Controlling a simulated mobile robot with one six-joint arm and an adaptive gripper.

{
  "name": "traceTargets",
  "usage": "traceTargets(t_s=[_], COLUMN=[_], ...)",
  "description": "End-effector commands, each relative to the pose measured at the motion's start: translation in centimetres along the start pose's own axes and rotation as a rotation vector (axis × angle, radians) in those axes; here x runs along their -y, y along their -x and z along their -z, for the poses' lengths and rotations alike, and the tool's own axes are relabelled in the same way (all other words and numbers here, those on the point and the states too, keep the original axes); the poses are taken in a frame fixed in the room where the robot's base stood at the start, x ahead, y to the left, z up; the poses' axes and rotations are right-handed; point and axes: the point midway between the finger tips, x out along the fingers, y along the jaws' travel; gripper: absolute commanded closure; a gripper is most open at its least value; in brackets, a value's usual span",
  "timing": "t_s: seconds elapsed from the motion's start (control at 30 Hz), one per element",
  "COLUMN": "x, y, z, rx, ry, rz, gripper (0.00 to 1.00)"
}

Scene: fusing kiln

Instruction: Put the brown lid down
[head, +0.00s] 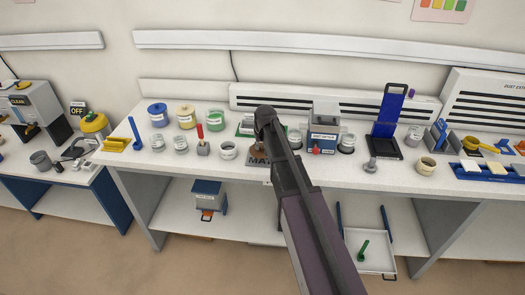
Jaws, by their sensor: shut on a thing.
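My arm reaches from the bottom of the head view to the middle of the bench. My gripper (267,138) is at its far end, dark and mostly hidden by the arm. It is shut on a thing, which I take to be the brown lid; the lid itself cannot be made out. Just below is a brown board (258,160) with the letters MAT, partly covered by the arm. An open-looking white jar (228,150) stands to its left. Another short pot with a tan rim (426,166) stands farther right.
Jars with blue (157,114), tan (185,116) and green (214,119) stand at the back left. A red-handled tool (202,140) stands in front of them. Right of the arm are a blue box (322,139) and a blue upright panel (388,112).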

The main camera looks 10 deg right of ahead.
Motion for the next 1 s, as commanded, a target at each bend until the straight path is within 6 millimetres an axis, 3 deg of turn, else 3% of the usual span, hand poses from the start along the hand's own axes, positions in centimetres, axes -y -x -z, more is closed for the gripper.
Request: traceTargets(t_s=[0.2, 0.6, 1.0], x=[-0.5, -0.4, -0.4], y=[-0.6, -3.7, -3.8], z=[1.4, 0.1, 0.1], rx=[0.0, 0.0, 0.0], ry=[-0.001, 0.001, 0.001], rz=[0.0, 0.0, 0.0], gripper=[0.99, 0.99, 0.99])
